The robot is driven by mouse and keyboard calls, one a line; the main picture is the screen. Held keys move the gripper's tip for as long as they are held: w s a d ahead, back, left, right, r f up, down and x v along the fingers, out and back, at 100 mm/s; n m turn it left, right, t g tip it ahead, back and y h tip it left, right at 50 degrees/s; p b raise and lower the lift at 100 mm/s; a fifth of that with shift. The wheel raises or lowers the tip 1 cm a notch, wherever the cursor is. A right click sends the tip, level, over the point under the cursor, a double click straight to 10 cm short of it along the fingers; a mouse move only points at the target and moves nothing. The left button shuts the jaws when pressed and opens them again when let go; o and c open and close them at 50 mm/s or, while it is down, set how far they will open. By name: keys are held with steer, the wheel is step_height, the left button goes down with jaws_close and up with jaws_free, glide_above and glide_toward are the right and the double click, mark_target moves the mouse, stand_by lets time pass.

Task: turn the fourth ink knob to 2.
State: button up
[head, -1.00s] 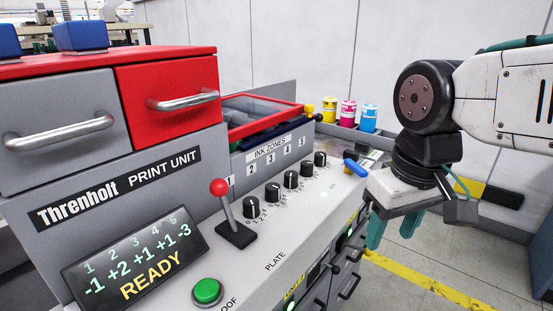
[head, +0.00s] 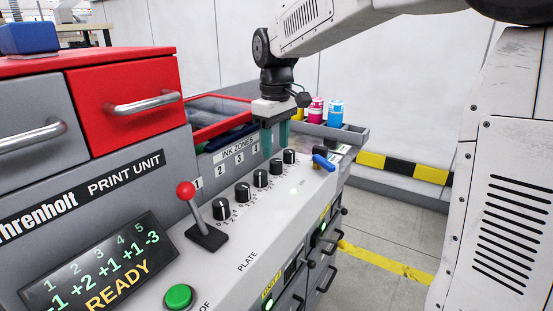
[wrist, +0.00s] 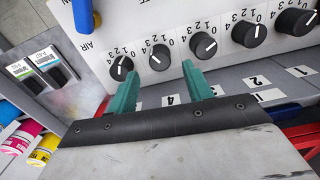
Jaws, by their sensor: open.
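The fourth ink knob (head: 275,168) is a black dial in the row of several on the sloped grey panel. It also shows in the wrist view (wrist: 159,57), with a white pointer mark and printed numbers around it. My gripper (head: 275,146) is open and empty, its green fingers pointing down over the far end of the row. In the wrist view my gripper (wrist: 162,72) has its fingertips to either side of the fourth knob in the picture; I see no contact. The display (head: 103,267) reads +1 under 4, and READY.
The fifth knob (head: 289,157) and third knob (head: 260,178) stand close on either side. A blue handle (head: 323,162) lies beyond the row. A red-topped lever (head: 200,212) and green button (head: 179,297) are nearer. Ink bottles (head: 335,112) stand behind.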

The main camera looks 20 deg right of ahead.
mark_target(276, 160)
steer(key=shift+f, duration=2.4)
steer(key=c, duration=1)
steer(key=shift+o, duration=0.2)
steer(key=shift+r+m, duration=0.1)
steer(key=shift+m, duration=2.8)
steer(key=o, duration=1)
steer(key=shift+c, duration=0.2)
